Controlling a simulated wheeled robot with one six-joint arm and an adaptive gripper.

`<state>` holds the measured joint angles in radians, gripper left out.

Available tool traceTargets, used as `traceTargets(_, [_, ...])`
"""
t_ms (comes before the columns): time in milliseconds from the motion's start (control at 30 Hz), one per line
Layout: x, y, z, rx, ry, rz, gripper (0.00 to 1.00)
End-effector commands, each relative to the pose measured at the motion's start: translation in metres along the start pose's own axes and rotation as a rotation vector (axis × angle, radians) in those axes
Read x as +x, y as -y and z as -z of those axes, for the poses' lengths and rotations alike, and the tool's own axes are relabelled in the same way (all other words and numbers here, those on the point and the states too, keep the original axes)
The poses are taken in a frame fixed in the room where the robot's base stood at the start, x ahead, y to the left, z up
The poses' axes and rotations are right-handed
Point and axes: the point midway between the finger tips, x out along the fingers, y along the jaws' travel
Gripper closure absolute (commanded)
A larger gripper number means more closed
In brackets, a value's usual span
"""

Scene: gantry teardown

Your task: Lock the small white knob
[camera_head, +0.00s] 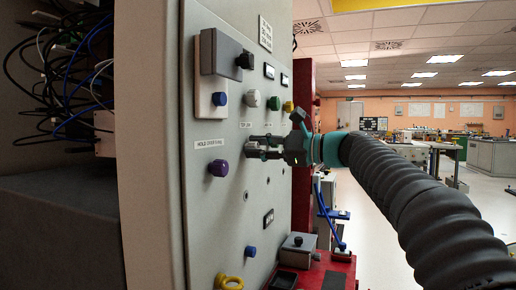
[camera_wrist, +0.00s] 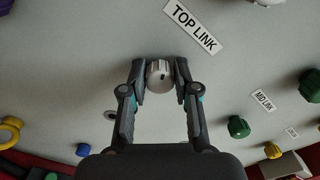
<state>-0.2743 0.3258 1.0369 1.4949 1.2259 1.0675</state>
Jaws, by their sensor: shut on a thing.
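The small white knob (camera_wrist: 159,74) sits on the grey panel (camera_wrist: 85,45), just below the "TOP LINK" label (camera_wrist: 193,26) in the wrist view. It has a dark mark on its face. My gripper (camera_wrist: 160,76) has one finger on each side of the knob and is shut on it. In the head view my gripper (camera_head: 254,147) reaches the panel from the right, above and right of the purple knob (camera_head: 218,168). There the fingers mostly hide the held knob.
A larger white knob (camera_head: 253,98), a green knob (camera_head: 273,103) and a yellow knob (camera_head: 288,107) stand above my gripper. A grey box (camera_head: 220,53) juts out at upper left. A blue knob (camera_head: 250,251) and a yellow ring (camera_head: 228,282) are lower. Open room lies right.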

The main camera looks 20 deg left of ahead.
Motion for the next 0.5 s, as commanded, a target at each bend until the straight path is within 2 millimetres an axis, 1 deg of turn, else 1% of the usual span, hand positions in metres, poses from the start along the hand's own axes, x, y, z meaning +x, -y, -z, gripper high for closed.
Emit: traceTargets(500, [0.0003,-0.0028,0.0020,-0.492,0.000,-0.001,1.00])
